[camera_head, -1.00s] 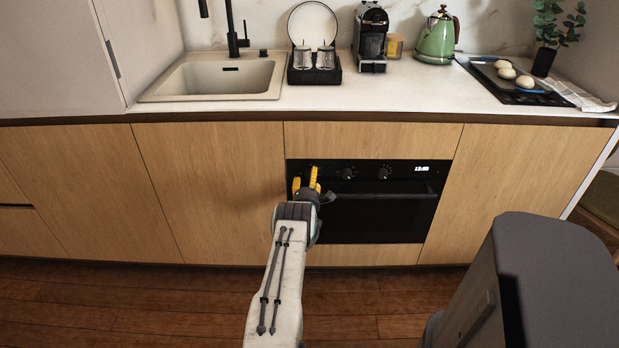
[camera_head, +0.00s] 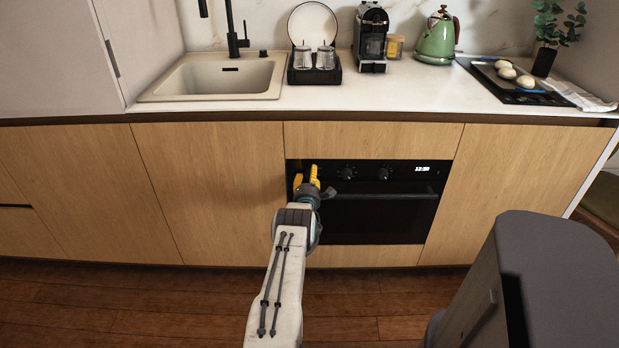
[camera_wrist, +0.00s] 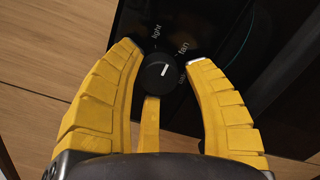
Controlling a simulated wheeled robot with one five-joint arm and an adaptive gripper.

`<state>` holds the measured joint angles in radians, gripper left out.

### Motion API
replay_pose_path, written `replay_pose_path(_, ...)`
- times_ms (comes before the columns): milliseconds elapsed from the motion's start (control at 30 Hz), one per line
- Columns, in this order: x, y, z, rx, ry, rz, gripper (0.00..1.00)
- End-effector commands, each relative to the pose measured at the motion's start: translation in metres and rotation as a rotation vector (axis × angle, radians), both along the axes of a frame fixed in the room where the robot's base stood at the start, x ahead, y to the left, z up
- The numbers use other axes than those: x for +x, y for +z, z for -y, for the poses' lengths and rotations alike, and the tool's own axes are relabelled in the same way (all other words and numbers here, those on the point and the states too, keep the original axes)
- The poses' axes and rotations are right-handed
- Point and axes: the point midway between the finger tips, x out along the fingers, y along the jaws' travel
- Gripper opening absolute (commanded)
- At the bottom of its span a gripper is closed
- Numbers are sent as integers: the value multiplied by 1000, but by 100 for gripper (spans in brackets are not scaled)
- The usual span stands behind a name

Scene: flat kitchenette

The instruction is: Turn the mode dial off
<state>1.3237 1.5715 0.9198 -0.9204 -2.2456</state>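The mode dial (camera_wrist: 157,74) is a round black knob on the black oven panel, with a white pointer mark tilted up and right, towards the "fan" label; "light" is printed above it. My gripper (camera_wrist: 163,58) has yellow ribbed fingers. They are open, one on each side of the dial, with gaps visible between fingers and knob. A third yellow finger comes up from below to the dial's lower edge; whether it touches is unclear. In the head view my gripper (camera_head: 307,180) is at the oven's upper left, and hides the dial there.
The black oven (camera_head: 375,225) has two more knobs, a middle one (camera_head: 347,173) and a right one (camera_head: 384,173), beside a lit clock (camera_head: 422,169). A handle bar (camera_head: 385,196) runs below them. Wooden cabinet fronts (camera_head: 210,190) flank the oven. The floor before it is clear.

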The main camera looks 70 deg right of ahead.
Motion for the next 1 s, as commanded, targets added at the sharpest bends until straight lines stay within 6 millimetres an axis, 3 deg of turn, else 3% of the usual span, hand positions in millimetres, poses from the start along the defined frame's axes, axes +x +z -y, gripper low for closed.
replay_pose_path(500,0,0,0,1,0,0,1)
replay_pose_path(1000,0,-8,0,-23,0,-63,0)
